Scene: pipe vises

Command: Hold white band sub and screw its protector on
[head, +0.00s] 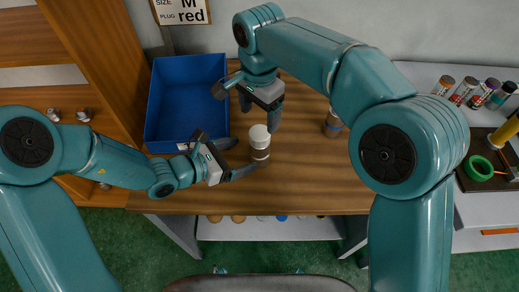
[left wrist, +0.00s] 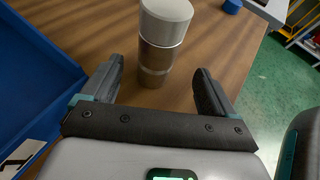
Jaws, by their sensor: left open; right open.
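An upright sub (head: 261,154) with a metal body stands on the wooden bench. A wide white cap-like piece (head: 259,133) sits on its top; I cannot tell whether it is screwed down. My left gripper (head: 243,157) is open just left of the sub, its fingers pointing toward it. In the left wrist view the metal body (left wrist: 155,62) and white top (left wrist: 167,10) stand ahead, between the lines of the open fingers (left wrist: 158,86). My right gripper (head: 260,113) is open, pointing down just behind and above the white top, apart from it. The white band is not clearly distinguishable.
An empty blue bin (head: 187,100) stands at the bench's left. Another cylinder (head: 333,124) stands to the right, beside my right arm. Several capped cylinders (head: 478,95) lie on the right counter, near a tray with a green ring (head: 479,167). A sign (head: 181,11) reads "M", "red".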

